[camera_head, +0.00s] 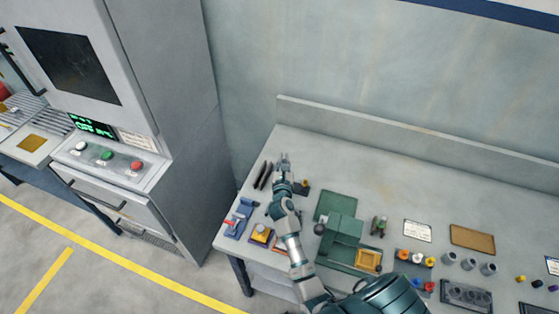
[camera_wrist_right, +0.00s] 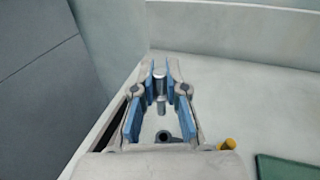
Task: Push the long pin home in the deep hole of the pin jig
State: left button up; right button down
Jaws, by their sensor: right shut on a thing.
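My right gripper (camera_head: 284,158) is over the left end of the bench, near its back. In the right wrist view its blue-padded fingers (camera_wrist_right: 161,66) are shut on a grey metal pin (camera_wrist_right: 161,104), whose lower end sticks out below the fingertips. A dark ring-shaped opening (camera_wrist_right: 162,137) shows below the pin, with a gap between them in the picture; I cannot tell whether it is the deep hole. A small dark block with a yellow knob (camera_head: 304,183) sits beside the gripper; the yellow part also shows in the wrist view (camera_wrist_right: 228,145). My left gripper is not in view.
Dark slim pieces (camera_head: 264,174) lie left of the gripper. A blue fixture with a red part (camera_head: 238,220) stands at the bench's left edge. A green machine (camera_head: 342,235) stands to the right. A low back wall (camera_head: 400,132) bounds the bench; bare surface lies before it.

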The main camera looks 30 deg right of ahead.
jog(key=f+b, duration=0.1)
jog(key=d+f+b, duration=0.1)
jog(key=f, duration=0.1)
jog(key=shift+s+d+f, duration=0.1)
jog(key=shift+f, duration=0.1)
jog(key=shift+f+b, duration=0.35)
jog(key=shift+a+f+b, duration=0.25)
jog(key=shift+a+b, duration=0.1)
jog(key=shift+a, duration=0.45)
jog(key=shift+a+r, duration=0.1)
jog(key=shift+a, duration=0.25)
jog(key=shift+d, duration=0.55)
jog(key=shift+d+f, duration=0.2)
jog(key=shift+d, duration=0.15)
jog(key=shift+a, duration=0.55)
jog(key=shift+a+r, duration=0.1)
jog(key=shift+a, duration=0.15)
jog(key=shift+d, duration=0.6)
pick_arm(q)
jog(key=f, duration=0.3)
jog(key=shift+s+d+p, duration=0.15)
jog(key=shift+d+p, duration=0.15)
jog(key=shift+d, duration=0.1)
